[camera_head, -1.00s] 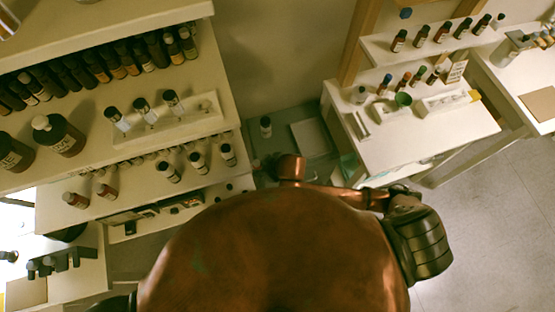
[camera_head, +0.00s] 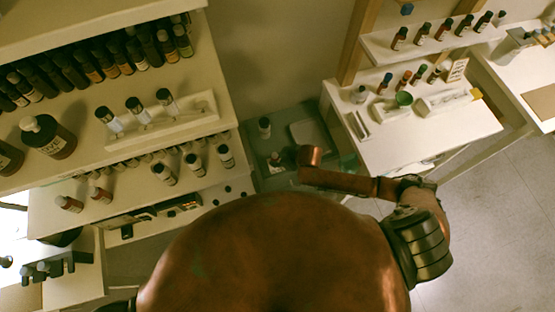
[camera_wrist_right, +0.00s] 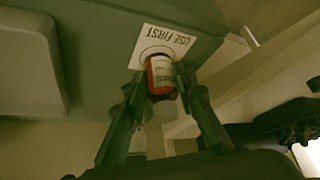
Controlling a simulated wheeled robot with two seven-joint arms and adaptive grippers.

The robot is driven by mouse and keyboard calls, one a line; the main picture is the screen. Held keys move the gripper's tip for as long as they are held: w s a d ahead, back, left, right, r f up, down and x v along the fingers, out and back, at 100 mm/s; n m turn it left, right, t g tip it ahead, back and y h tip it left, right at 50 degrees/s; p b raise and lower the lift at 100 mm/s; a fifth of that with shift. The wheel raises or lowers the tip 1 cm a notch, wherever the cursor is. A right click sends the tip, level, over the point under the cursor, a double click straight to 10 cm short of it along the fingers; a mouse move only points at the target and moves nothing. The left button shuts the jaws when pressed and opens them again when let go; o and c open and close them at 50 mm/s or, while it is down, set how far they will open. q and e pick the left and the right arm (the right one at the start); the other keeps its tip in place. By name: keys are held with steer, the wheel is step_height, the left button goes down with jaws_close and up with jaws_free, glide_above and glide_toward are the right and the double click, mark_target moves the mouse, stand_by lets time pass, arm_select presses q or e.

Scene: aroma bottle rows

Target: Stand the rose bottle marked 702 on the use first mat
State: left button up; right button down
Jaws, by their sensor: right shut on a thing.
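In the right wrist view a small red-orange bottle (camera_wrist_right: 162,75) with a pale label is between the fingertips of my right gripper (camera_wrist_right: 161,82), which is shut on it. The number on the label is too small to read. The white use first mat (camera_wrist_right: 179,40), with a printed ring, lies just beyond the bottle, which overlaps the ring in the picture. I cannot tell whether the bottle touches the mat. In the head view my right gripper (camera_head: 279,163) is small and dark over the grey surface, and the held bottle is not clear. My left gripper is not in view.
A grey surface (camera_head: 257,148) holds another dark bottle (camera_head: 264,127) and a pale tray (camera_head: 310,136). Shelves with many bottles (camera_head: 165,174) stand at left. A white stand (camera_head: 430,145) with small bottles is close on the right. The floor at lower right is clear.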

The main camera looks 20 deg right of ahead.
steer(key=shift+f, duration=0.15)
steer(key=c, duration=1.6)
jaws_free()
steer(key=shift+r, duration=0.2)
steer(key=p+v, duration=0.2)
steer(key=v, duration=0.9)
steer(key=shift+s+d+r, duration=0.15)
steer(key=shift+s+r, duration=0.1)
steer(key=shift+r, duration=0.1)
